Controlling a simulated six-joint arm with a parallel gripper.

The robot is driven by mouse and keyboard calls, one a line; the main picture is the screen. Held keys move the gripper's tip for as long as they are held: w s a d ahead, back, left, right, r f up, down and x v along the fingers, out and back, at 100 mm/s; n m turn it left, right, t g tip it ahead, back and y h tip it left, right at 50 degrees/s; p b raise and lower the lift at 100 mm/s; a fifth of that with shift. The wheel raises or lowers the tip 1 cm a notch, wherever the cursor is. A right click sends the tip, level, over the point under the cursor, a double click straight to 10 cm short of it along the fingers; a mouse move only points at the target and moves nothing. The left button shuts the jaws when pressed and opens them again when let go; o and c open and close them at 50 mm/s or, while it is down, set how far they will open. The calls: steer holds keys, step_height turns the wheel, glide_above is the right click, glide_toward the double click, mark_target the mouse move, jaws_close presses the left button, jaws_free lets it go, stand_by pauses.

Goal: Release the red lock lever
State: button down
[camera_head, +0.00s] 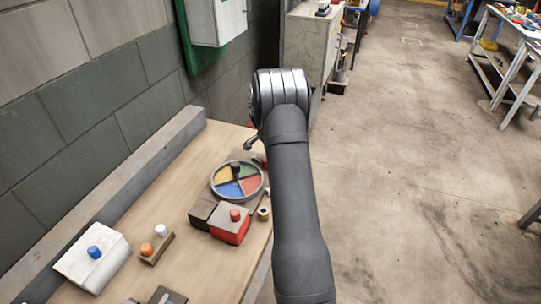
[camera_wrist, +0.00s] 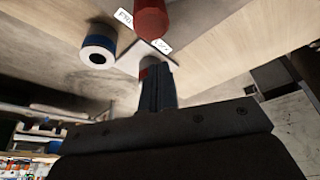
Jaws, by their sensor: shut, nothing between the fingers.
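In the wrist view my gripper (camera_wrist: 158,68) is shut, its dark fingers together and pointing at a pale plate (camera_wrist: 132,58). A red cylindrical part (camera_wrist: 151,18) stands past the fingertips at the top edge, beside small white labels with black lettering. It may be the red lock lever, but its whole shape is cut off by the frame. A small bit of red also shows beside the fingertips; I cannot tell whether they touch it. In the head view my arm hides most of the gripper and the surface behind it.
A blue-and-white cylinder (camera_wrist: 97,51) sits left of the fingers. In the head view, the bench holds a four-coloured dial (camera_head: 227,188), a red block (camera_head: 229,233) with a red knob, a white box (camera_head: 82,268) with a blue knob, and a small block (camera_head: 157,250). A wall bounds the left.

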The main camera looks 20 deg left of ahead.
steer(key=v, duration=0.9)
steer(key=shift+w+r, duration=0.25)
steer(key=shift+r, duration=0.25)
steer(key=x, duration=0.9)
steer(key=n, duration=0.1)
steer(key=a+n, duration=0.1)
steer(key=w+n+y, duration=0.1)
steer(key=n, duration=0.1)
steer(key=shift+a+f, duration=0.25)
steer(key=shift+a, duration=0.05)
steer(key=n, duration=0.1)
steer(key=w+a+n+y, duration=0.1)
steer(key=n, duration=0.1)
steer(key=shift+w+a+f, duration=0.1)
steer(key=shift+w+f, duration=0.05)
steer(key=shift+f, duration=0.1)
steer(key=shift+w+a+n+y, duration=0.2)
steer(key=shift+w+n+y, duration=0.1)
steer(key=shift+n, duration=0.3)
